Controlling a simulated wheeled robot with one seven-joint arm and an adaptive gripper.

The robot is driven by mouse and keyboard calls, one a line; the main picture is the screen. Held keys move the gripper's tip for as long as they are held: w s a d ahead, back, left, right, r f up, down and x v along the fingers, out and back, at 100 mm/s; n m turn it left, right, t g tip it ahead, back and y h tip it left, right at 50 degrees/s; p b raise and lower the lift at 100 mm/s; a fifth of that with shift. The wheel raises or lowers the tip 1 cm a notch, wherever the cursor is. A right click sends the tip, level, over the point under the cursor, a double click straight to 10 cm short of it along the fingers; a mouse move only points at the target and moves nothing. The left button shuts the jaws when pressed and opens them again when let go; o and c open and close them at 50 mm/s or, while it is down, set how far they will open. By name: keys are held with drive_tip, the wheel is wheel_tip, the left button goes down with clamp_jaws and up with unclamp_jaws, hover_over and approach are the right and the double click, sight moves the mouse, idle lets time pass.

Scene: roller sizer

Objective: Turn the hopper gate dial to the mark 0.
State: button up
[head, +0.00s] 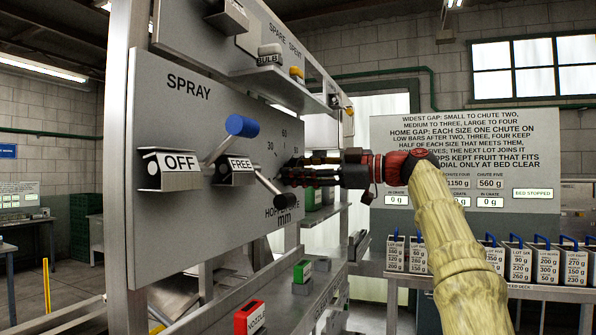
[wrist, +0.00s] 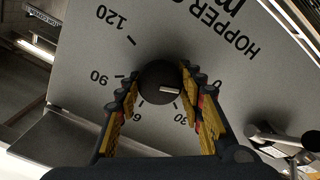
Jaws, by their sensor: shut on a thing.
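The hopper gate dial (wrist: 152,80) is a dark round knob on the grey panel, centred in the wrist view. My gripper (wrist: 160,78) has its yellow-and-black fingers on both sides of the dial, shut on it. The dial's white pointer line points right, roughly toward the 0 label (wrist: 217,84). The right finger hides the scale between pointer and label, so exact alignment cannot be told. The marks 30, 60, 90 and 120 curve around below and left of the dial. In the head view, my gripper (head: 290,173) reaches the panel and hides the dial.
Left of the dial on the same panel (head: 165,110) are a blue-ended spray lever (head: 241,126) with an OFF plate and a dark-ended lever (head: 272,190) by a FREE plate, close to my gripper. A sign board (head: 465,135) and several labelled bins stand behind at right.

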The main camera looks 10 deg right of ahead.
drive_tip(key=shift+w+f, duration=0.1)
drive_tip(key=shift+f, duration=0.1)
drive_tip(key=o, duration=1.2)
drive_tip(key=shift+r, duration=0.15)
drive_tip(key=shift+c, duration=0.2)
drive_tip(key=v, duration=1.2)
